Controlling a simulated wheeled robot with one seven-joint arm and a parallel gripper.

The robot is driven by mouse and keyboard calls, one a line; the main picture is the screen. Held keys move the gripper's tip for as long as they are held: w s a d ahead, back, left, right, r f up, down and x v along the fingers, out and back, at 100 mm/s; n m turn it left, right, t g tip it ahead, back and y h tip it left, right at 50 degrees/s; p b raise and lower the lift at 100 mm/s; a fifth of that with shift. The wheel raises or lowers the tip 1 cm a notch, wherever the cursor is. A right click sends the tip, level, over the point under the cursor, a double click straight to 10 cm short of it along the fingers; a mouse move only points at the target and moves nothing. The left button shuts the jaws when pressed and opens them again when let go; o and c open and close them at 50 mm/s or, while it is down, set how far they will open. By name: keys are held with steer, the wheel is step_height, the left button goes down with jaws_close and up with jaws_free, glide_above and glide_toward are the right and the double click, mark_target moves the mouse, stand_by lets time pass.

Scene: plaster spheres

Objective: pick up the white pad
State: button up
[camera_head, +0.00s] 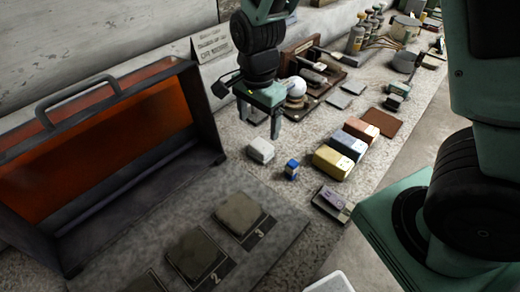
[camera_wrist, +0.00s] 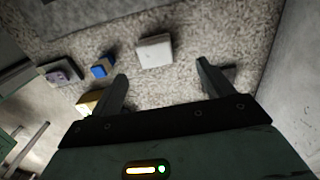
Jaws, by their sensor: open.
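The white pad (camera_head: 260,150) is a small pale block lying on the speckled counter, in front of the orange-fronted case's right end. In the wrist view the white pad (camera_wrist: 155,50) lies beyond my fingertips, between their lines and nearer the left finger. My gripper (camera_head: 262,122) hangs above the counter just behind the pad in the head view, fingers pointing down. In the wrist view my gripper (camera_wrist: 162,75) has its fingers wide apart with nothing between them.
A small blue block (camera_head: 292,169) stands close to the pad's right. Yellow (camera_head: 333,162) and other coloured blocks lie farther right. The dark case (camera_head: 215,125) stands at left. A board with numbered squares (camera_head: 240,213) lies in front. A white sphere (camera_head: 296,87) sits behind my gripper.

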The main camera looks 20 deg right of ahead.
mark_target(261, 145)
step_height(261, 145, down, 3)
steer(key=shift+f, duration=0.1)
steer(key=shift+s+d+f, duration=0.1)
steer(key=shift+s+f, duration=0.1)
steer(key=shift+f, duration=1.1)
steer(key=shift+s+d+f, duration=0.1)
steer(key=shift+s+f, duration=0.1)
steer(key=shift+f, duration=1.1)
steer(key=c, duration=1.1)
